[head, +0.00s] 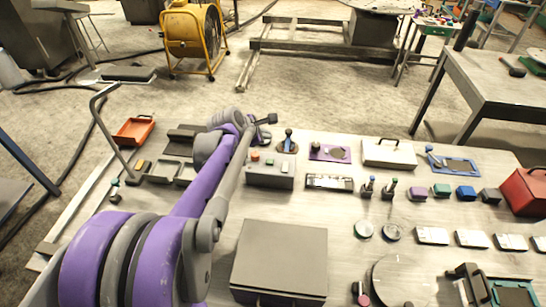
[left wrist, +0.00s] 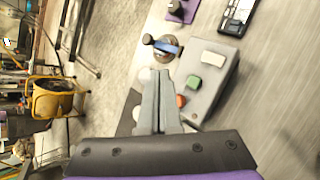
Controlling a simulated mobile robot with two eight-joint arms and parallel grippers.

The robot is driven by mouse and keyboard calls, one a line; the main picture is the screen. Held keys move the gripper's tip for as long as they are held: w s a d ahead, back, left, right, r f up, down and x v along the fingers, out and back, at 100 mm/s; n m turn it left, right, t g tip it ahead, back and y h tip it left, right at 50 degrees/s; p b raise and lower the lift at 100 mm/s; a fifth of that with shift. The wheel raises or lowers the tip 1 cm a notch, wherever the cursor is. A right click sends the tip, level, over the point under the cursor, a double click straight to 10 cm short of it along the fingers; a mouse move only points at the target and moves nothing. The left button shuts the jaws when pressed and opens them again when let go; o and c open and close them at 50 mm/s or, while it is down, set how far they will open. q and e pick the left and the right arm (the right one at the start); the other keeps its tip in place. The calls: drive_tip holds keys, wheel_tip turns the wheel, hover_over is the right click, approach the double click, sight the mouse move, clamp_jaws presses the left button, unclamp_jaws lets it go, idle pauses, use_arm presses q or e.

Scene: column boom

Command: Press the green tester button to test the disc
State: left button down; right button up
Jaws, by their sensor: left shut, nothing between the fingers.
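The tester is a grey box (head: 270,176) with a row of orange, green and white buttons on top. In the left wrist view, the green button (left wrist: 193,82) sits between the white button (left wrist: 213,58) and the orange button (left wrist: 181,100). My left gripper (left wrist: 158,72) is shut and empty, its tips to the left of the green button and apart from it in that picture. In the head view the gripper (head: 270,119) shows behind the tester. A green-rimmed disc (head: 363,229) and a dark-rimmed disc (head: 392,232) lie on the table; I cannot tell which is tested. My right gripper is not in view.
A lever with a blue grip (left wrist: 166,46) stands close to my left fingertips. A purple plate (head: 330,153) and a dark-slotted panel (head: 330,182) lie right of the tester. A large grey box (head: 280,258) stands in front. An orange tray (head: 134,130) is at left.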

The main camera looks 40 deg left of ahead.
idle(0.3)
use_arm(q)
drive_tip(key=b, duration=0.4)
hover_over(267, 163)
wheel_tip(267, 163, down, 8)
drive_tip(key=shift+r, duration=0.1)
drive_tip(key=shift+f+b, duration=0.35)
drive_tip(key=shift+f, duration=0.15)
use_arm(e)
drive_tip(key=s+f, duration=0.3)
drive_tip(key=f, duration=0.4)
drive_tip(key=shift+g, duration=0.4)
use_arm(q)
drive_tip(key=shift+w, duration=0.1)
drive_tip(key=shift+f+b, duration=0.3)
drive_tip(key=shift+f, duration=0.1)
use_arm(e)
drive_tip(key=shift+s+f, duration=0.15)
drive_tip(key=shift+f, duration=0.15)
